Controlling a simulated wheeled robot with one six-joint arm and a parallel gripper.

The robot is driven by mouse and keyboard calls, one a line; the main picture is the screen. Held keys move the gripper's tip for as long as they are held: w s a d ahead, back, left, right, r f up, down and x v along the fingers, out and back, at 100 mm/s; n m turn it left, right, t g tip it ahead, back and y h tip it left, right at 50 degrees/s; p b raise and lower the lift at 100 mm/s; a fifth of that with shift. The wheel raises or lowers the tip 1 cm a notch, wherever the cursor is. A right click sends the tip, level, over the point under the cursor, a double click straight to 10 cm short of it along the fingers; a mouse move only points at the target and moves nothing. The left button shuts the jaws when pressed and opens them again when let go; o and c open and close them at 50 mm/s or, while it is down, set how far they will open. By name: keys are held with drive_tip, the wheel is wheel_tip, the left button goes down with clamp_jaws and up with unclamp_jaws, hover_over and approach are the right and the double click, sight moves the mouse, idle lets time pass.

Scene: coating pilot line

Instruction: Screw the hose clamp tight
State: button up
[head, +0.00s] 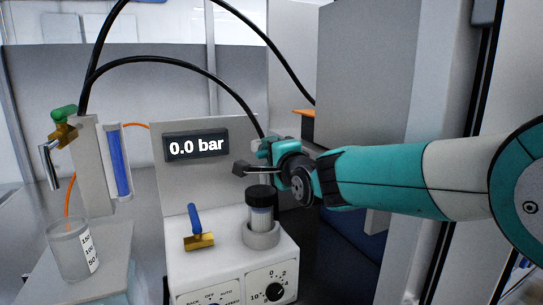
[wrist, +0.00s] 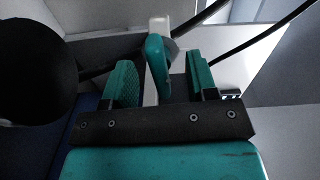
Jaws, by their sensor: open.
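My gripper (head: 262,158) is at the right of the bench, beside the lower end of a black hose (head: 222,78). In the wrist view my gripper (wrist: 161,68) is open, with teal pads left and right. A flat teal tab (wrist: 156,68) on a pale block (wrist: 159,25) stands between the pads, with gaps on both sides. It looks like the hose clamp's screw handle, but I cannot tell for sure. A black hose (wrist: 202,18) runs off behind it. In the head view my gripper hides the clamp area.
A display (head: 197,146) reads 0.0 bar. Below my gripper stand a black-capped vial (head: 261,210) in a white holder and a blue-handled brass valve (head: 198,228) on a control box (head: 215,265). A beaker (head: 72,250) and a green-handled tap (head: 64,122) are at left.

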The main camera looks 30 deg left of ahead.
drive_tip(key=b+v, duration=0.4)
drive_tip(key=v, duration=0.2)
drive_tip(key=shift+b, duration=0.35)
